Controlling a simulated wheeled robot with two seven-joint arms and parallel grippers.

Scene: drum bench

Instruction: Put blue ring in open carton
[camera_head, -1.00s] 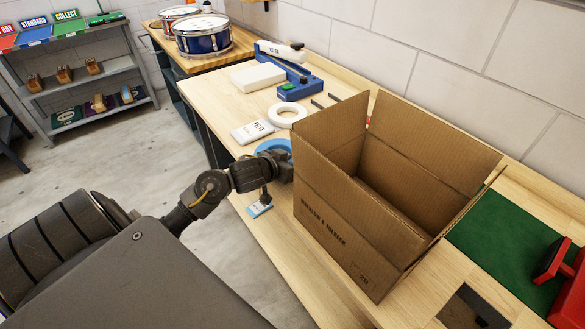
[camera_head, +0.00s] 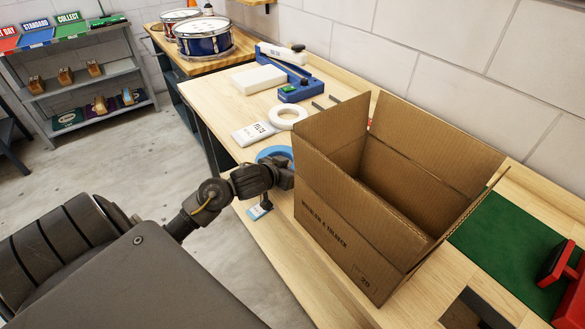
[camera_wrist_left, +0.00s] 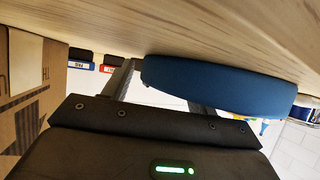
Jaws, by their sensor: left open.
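The blue ring (camera_head: 274,153) lies on the bench, left of the carton and partly hidden behind my left gripper. In the left wrist view the ring (camera_wrist_left: 215,86) is seen edge-on against the wood, close in front of the fingers. My left gripper (camera_head: 284,178) is open at the carton's left side, right by the ring; its fingers (camera_wrist_left: 160,92) show in the wrist view, one beside the ring's end and one partly covered by it. The open carton (camera_head: 340,232) stands upright with its flaps up, and the part of its inside I see is empty. My right gripper is out of view.
A white ring (camera_head: 288,116), a white card or packet (camera_head: 255,133) and a blue tool (camera_head: 300,92) lie farther back on the bench. A green mat (camera_head: 508,243) and a red object (camera_head: 570,290) are right of the carton. A wall runs behind.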

